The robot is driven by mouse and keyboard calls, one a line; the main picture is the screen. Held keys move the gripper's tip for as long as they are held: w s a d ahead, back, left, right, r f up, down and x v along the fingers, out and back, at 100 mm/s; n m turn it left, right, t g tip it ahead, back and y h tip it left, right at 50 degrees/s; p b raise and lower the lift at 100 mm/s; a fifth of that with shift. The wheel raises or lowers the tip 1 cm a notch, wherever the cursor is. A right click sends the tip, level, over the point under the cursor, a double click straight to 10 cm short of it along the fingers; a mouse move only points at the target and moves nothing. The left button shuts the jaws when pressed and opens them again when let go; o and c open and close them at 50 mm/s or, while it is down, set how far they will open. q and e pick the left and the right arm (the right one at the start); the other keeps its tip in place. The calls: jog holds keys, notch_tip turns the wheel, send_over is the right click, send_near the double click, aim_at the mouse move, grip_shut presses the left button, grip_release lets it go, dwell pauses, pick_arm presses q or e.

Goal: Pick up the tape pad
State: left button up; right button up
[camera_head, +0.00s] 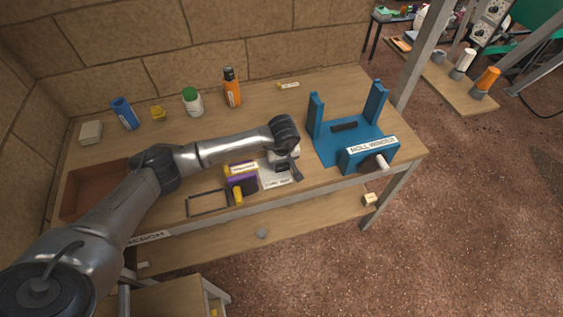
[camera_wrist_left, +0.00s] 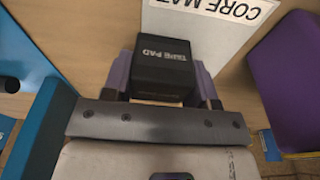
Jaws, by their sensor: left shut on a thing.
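The tape pad (camera_wrist_left: 165,68) is a black block with white lettering, seen up close in the left wrist view. My left gripper (camera_wrist_left: 163,85) is shut on it, with a purple-grey finger on either side. In the head view my left gripper (camera_head: 284,170) points down over the white core mat (camera_head: 276,180). The core mat also shows in the wrist view (camera_wrist_left: 215,35), behind the pad. I cannot tell whether the pad touches the mat or hangs just above it. My right gripper is not in view.
A blue roll winder (camera_head: 367,155) stands close on the right. A purple and yellow block (camera_head: 241,182) and a dark wire frame (camera_head: 207,202) lie on the left. Bottles, including an orange one (camera_head: 233,92), stand at the back. A brown tray (camera_head: 88,190) is far left.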

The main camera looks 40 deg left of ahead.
pick_arm(q)
jog(key=c, duration=0.4)
jog(key=shift+r, duration=0.15)
jog(key=shift+r, duration=0.55)
jog(key=r, duration=0.1)
jog(key=d+r+p, duration=0.1)
jog(key=r, duration=0.1)
jog(key=shift+r, duration=0.25)
jog(key=d+r, duration=0.2)
jog(key=d, duration=0.1)
jog(key=d+r, duration=0.2)
jog(key=d, duration=0.2)
jog(key=d+r+p, duration=0.1)
jog(key=d+r, duration=0.1)
jog(key=d, duration=0.1)
jog(key=shift+w+d+r, duration=0.1)
jog(key=shift+w+d, duration=0.15)
jog(key=shift+d, duration=0.1)
